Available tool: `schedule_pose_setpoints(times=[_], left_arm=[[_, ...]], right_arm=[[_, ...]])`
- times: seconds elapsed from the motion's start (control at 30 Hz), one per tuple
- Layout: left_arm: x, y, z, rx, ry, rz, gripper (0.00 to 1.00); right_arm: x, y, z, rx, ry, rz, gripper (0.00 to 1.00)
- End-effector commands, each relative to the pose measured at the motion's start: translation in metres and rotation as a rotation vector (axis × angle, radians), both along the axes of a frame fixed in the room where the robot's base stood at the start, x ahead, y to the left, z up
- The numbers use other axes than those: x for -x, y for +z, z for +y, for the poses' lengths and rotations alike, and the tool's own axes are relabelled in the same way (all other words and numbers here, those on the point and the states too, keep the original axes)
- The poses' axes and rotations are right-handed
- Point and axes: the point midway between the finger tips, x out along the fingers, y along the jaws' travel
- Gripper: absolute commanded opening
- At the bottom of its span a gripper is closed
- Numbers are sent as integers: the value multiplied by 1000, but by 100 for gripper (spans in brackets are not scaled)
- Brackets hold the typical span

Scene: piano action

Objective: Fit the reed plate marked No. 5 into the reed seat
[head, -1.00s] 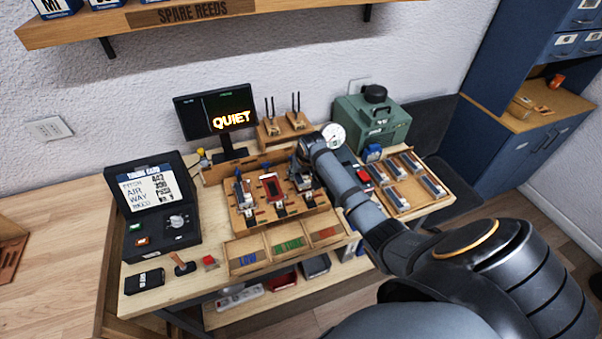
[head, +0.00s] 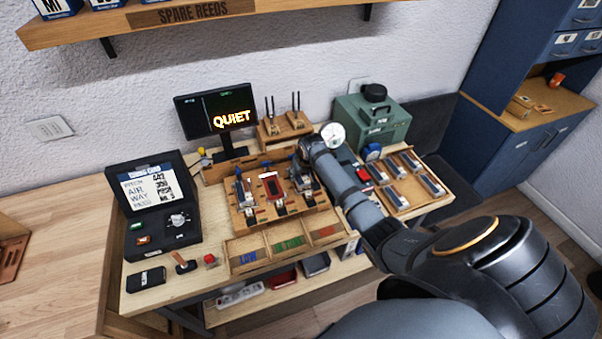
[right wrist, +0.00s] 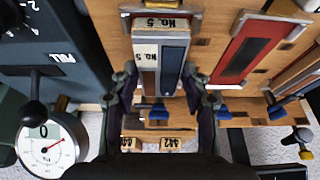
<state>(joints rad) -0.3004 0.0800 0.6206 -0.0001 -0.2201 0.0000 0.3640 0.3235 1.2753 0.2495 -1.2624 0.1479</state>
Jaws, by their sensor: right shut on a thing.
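The reed plate (right wrist: 173,62), silver-edged with a dark blue face and a pale label, is between the fingers of my right gripper (right wrist: 157,84) in the right wrist view. The gripper is shut on it. The plate lines up with a seat whose wooden block (right wrist: 160,23) reads "No. 5" at its upper end. I cannot tell whether the plate is fully down in the reed seat. In the head view my right gripper (head: 303,177) is over the right side of the wooden reed stand (head: 252,221), partly hidden by my arm. My left gripper is not in view.
A red reed unit (right wrist: 245,48) stands beside the held plate. A dial gauge (right wrist: 48,147) is close on the other side. In the head view a screen (head: 216,110) reads "QUIET". A tray of plates (head: 408,203) lies right of my arm.

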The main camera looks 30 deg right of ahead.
Motion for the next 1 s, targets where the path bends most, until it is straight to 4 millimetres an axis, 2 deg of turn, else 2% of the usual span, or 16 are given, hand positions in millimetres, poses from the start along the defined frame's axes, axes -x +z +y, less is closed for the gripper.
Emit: schedule_pose_setpoints(times=[0.17, 0.2, 0.37, 0.73, 0.87, 1.0], left_arm=[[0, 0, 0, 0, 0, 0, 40], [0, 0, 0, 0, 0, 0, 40], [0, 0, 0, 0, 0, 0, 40], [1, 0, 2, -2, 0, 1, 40], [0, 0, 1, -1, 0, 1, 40], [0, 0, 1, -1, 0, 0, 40]], right_arm=[[0, 0, 0, 0, 0, -1, 11], [0, 0, 0, 0, 0, -1, 50], [0, 0, 0, 0, 0, -1, 72], [1, 4, 0, 0, 0, -1, 73], [9, 24, 1, 2, 1, -4, 73], [23, 56, 4, 3, 2, -3, 73]])
